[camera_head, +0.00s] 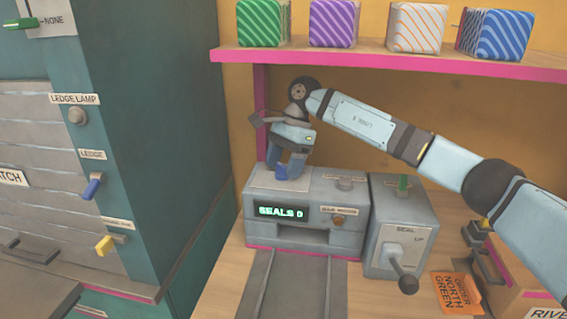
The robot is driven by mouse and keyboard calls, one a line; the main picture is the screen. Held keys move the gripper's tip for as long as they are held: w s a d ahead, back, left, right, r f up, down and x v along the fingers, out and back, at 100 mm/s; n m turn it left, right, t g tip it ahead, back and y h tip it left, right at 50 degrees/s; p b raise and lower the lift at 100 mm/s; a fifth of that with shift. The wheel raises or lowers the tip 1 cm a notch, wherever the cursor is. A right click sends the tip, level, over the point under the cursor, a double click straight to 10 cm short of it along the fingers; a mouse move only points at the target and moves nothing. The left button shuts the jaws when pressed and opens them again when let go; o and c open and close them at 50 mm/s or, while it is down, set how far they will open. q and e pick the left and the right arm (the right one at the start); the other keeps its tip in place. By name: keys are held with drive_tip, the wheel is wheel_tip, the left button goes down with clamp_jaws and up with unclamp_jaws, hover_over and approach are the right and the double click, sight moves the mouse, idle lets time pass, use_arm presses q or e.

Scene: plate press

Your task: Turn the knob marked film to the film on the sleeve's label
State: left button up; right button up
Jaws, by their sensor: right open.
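My right gripper (287,174) points down with blue fingertips, open, at the left part of the top of the grey press box (262,232). Whether its tips touch the box, or a knob stands between them, I cannot tell. The box has a lit display (281,211) reading "SEALS 0", and a small brown knob (339,222) under a label too small to read. A grey part (345,184) with an unreadable label sits on its top right. I cannot make out a knob marked film. An orange label (457,293) reads "ORDER NORTH GREEN". My left gripper is out of view.
A brown box (530,279) is at far right. A pink-edged shelf (390,60) holds striped boxes above. A teal cabinet (150,190) stands left.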

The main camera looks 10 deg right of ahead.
sight(282, 165)
drive_tip(key=shift+r, duration=0.1)
drive_tip(key=v, duration=0.3)
drive_tip(key=shift+d+r, duration=0.1)
drive_tip(key=shift+r, duration=0.1)
drive_tip(key=w+d, duration=0.5)
drive_tip(key=d, duration=0.5)
drive_tip(key=shift+w+d+f, duration=0.25)
drive_tip(key=shift+w+f, duration=0.05)
drive_tip(key=shift+w, duration=0.05)
drive_tip(key=shift+s+f, duration=0.1)
